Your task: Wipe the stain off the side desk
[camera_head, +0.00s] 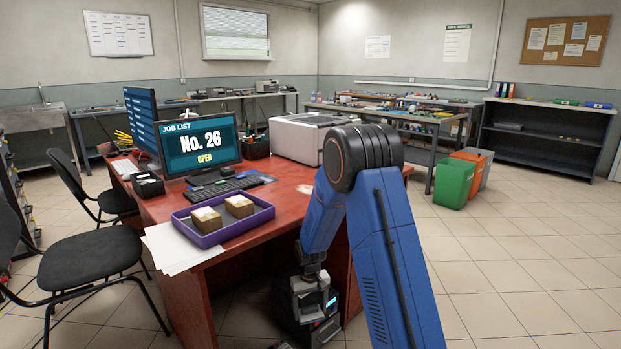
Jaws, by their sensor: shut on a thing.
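My gripper (314,297) hangs low beside the red desk (285,173), below its top and in front of its dark side. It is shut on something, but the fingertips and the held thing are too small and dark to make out. A small pale patch (305,189) shows on the red desk top, left of my blue arm; I cannot tell whether it is a stain or worn paint. My arm hides part of the desk's right end. Which desk is the side desk is not clear from this view.
A purple tray (223,231) with two brown boxes stands at the red desk's near edge, by white papers (178,249). A monitor (199,143), keyboard (222,192) and printer (304,135) stand behind. Black chairs (91,262) are left; green and orange bins (454,183) right.

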